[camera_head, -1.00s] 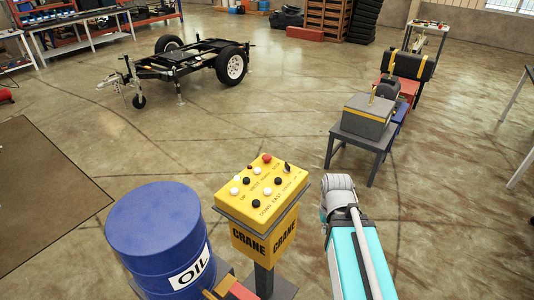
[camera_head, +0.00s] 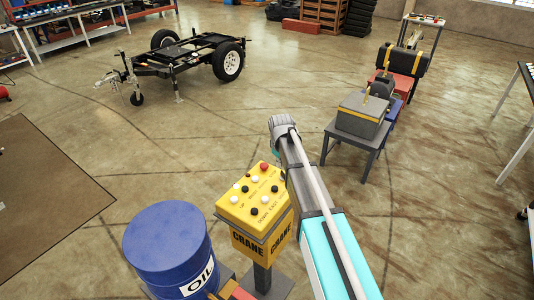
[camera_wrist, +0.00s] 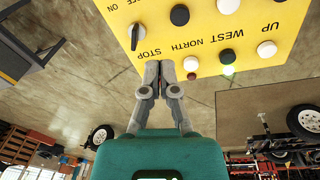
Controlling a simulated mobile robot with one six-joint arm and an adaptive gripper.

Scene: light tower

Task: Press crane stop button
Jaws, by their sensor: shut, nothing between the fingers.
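The yellow crane control box (camera_head: 247,207) stands on a post, with white and black buttons and one red button (camera_head: 264,167) at its far corner. The wrist view shows the box's face (camera_wrist: 205,25) upside down, with the label STOP (camera_wrist: 148,53) just above my gripper (camera_wrist: 160,66). My gripper is shut and empty, its fingertips at the panel edge beneath that label. No button shows under STOP there; the fingers cover that spot. I cannot tell whether they touch anything. A white button (camera_wrist: 191,64) sits just right of the fingers.
A blue oil drum (camera_head: 165,245) stands close left of the box. A grey case (camera_head: 361,117) on a small table (camera_head: 372,140) is at the right. A black trailer (camera_head: 190,60) is farther back. Open floor lies between.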

